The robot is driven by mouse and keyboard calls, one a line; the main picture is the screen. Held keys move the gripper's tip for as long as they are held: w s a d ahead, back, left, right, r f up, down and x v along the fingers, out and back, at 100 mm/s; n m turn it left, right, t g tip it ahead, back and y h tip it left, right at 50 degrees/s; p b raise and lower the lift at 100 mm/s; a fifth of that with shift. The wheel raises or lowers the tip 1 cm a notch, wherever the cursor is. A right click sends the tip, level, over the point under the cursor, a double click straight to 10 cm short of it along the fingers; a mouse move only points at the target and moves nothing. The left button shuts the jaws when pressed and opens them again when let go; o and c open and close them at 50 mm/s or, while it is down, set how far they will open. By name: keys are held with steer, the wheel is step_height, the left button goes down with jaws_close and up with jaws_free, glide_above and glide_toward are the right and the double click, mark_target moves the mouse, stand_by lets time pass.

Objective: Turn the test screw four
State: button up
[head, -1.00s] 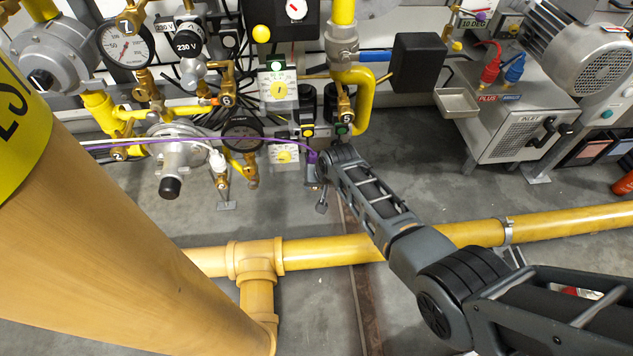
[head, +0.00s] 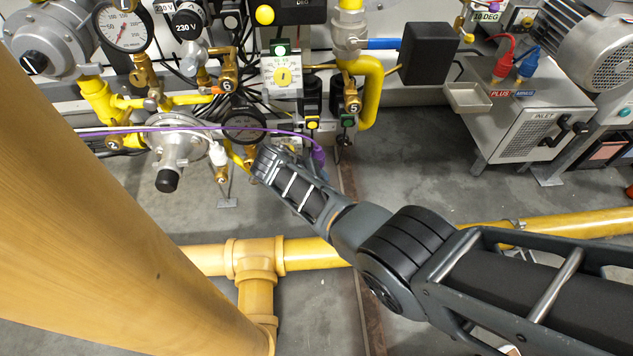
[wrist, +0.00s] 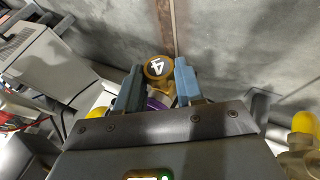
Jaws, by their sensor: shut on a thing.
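Test screw four (wrist: 157,68) shows in the wrist view as a round brass-coloured head with a white 4, seen on its side. My gripper (wrist: 158,80) has its two blue-grey fingers shut on it, one on each side. A purple part (wrist: 157,103) shows between the fingers just below the head. In the head view my arm reaches toward the low part of the burner piping, and its wrist hides the screw and the fingertips. A purple hose (head: 230,129) runs across to a point just right of my wrist.
A dark gauge (head: 244,126) and a grey regulator (head: 172,150) are close left of my wrist. Brass fittings marked 6 (head: 228,86) and 5 (head: 352,105) stand above. A yellow floor pipe (head: 312,253) runs below my arm.

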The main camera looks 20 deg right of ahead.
steer(key=shift+a+f+h+b, duration=0.1)
steer(key=shift+h+b, duration=0.2)
steer(key=shift+h, duration=0.5)
stand_by(0.4)
steer(key=o, duration=1)
steer(key=shift+o, duration=0.2)
steer(key=p+v, duration=0.4)
steer(key=v, duration=0.3)
steer(key=shift+a+r, duration=0.25)
steer(key=shift+a, duration=0.05)
steer(key=shift+f+n, duration=0.1)
steer(key=shift+n, duration=0.2)
